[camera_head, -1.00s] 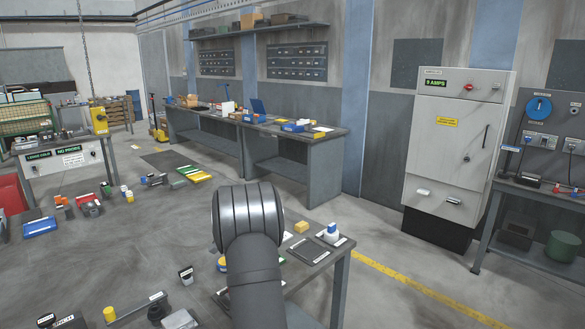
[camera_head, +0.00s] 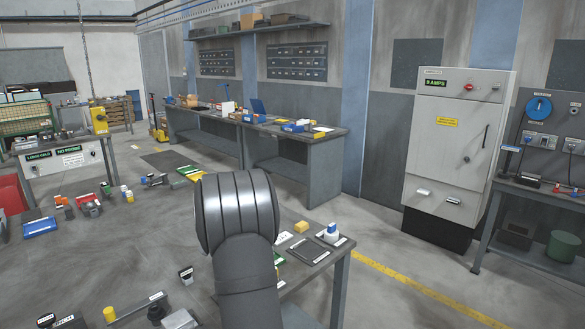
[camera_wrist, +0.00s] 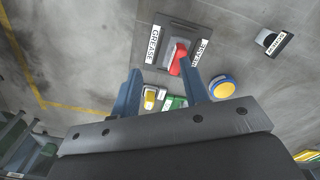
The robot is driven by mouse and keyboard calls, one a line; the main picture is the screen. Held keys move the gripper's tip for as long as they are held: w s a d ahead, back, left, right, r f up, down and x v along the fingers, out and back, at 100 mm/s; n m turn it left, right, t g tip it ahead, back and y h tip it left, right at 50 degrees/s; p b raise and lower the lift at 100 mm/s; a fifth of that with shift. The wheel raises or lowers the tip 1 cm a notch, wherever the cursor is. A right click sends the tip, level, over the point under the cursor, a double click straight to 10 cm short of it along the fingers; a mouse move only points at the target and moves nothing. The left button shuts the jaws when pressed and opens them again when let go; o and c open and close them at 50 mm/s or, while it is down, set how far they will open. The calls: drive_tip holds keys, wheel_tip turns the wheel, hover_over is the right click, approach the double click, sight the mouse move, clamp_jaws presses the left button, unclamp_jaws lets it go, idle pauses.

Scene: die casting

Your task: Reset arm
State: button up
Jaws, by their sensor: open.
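My gripper (camera_wrist: 161,67) shows in the wrist view with its two blue-grey fingers apart. A red item (camera_wrist: 178,60) lies beyond the fingertips, nearer the right finger, on a dark plate (camera_wrist: 176,24) with GREASE labels. I see nothing held between the fingers. In the head view my arm's upper links show in the lower middle; the gripper itself is not visible there.
Near the fingers in the wrist view are a yellow item (camera_wrist: 150,98), a green item (camera_wrist: 176,102) and a round blue-and-yellow item (camera_wrist: 222,88).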

drive_tip(key=s+a+n, duration=0.3)
drive_tip(key=a+n, duration=0.1)
drive_tip(key=a, duration=0.2)
drive_tip(key=s+a+n, duration=0.3)
drive_tip(key=a+n, duration=0.1)
drive_tip(key=a, duration=0.3)
drive_tip(key=shift+s+f, duration=0.3)
drive_tip(key=shift+f, duration=0.1)
drive_tip(key=shift+a, duration=0.1)
drive_tip(key=o, duration=1.3)
drive_tip(key=shift+c, duration=0.2)
drive_tip(key=shift+o, duration=0.2)
drive_tip(key=w+a+r+m, duration=0.1)
drive_tip(key=a+r+m, duration=0.4)
drive_tip(key=a+m, duration=0.2)
drive_tip(key=shift+a+r, duration=0.15)
drive_tip(key=shift+a, duration=1)
drive_tip(key=s+a+r+m, duration=0.1)
drive_tip(key=a+r+m, duration=0.4)
drive_tip(key=a+m, duration=0.2)
wheel_tip(320, 180, down, 10)
